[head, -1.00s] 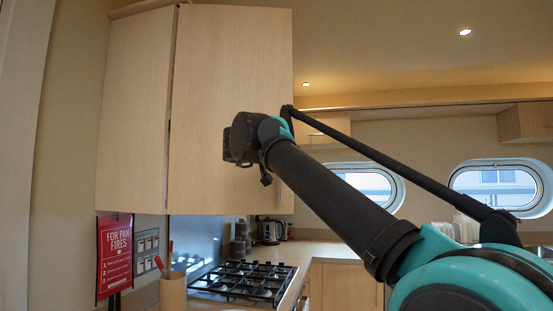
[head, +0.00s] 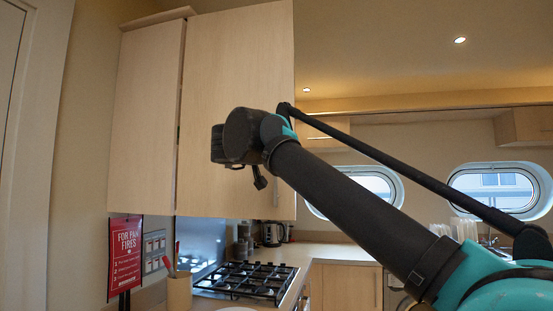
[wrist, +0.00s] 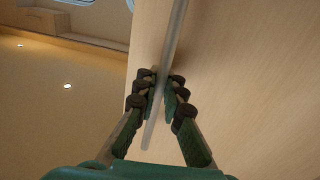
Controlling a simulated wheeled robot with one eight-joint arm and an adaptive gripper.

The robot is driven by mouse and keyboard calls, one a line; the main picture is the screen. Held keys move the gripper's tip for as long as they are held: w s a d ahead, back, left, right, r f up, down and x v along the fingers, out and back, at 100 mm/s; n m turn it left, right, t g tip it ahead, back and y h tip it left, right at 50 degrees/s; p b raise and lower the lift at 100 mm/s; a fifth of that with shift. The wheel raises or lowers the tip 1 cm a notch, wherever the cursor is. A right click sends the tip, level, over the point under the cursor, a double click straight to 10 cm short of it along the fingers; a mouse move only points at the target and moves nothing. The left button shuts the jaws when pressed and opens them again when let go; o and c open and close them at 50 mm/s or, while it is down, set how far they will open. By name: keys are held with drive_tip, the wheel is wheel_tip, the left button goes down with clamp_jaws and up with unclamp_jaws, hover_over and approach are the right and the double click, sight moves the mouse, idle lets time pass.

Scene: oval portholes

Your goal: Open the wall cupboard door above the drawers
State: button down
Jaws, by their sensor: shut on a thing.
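The pale wood wall cupboard door (head: 225,60) hangs at centre left in the head view, above the hob. A narrow dark gap runs down its left edge, beside the cupboard's side panel (head: 145,110). I cannot tell how far the door stands from its frame. The slim vertical handle (head: 277,192) shows near its lower right edge, partly behind my arm. In the wrist view, my gripper (wrist: 163,85) is shut on the handle bar (wrist: 177,35), with fingers on both sides of it. In the head view, my wrist and forearm hide the fingers.
Below are a gas hob (head: 245,280), a utensil holder (head: 179,292) and a kettle (head: 273,234) on the counter (head: 330,251). A red pan-fire sign (head: 125,255) hangs at left. Oval portholes (head: 492,190) line the far wall.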

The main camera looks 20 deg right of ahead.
drive_tip(key=c, duration=1.9)
unclamp_jaws()
drive_tip(key=shift+s+a, duration=0.1)
drive_tip(key=shift+v, duration=5.9)
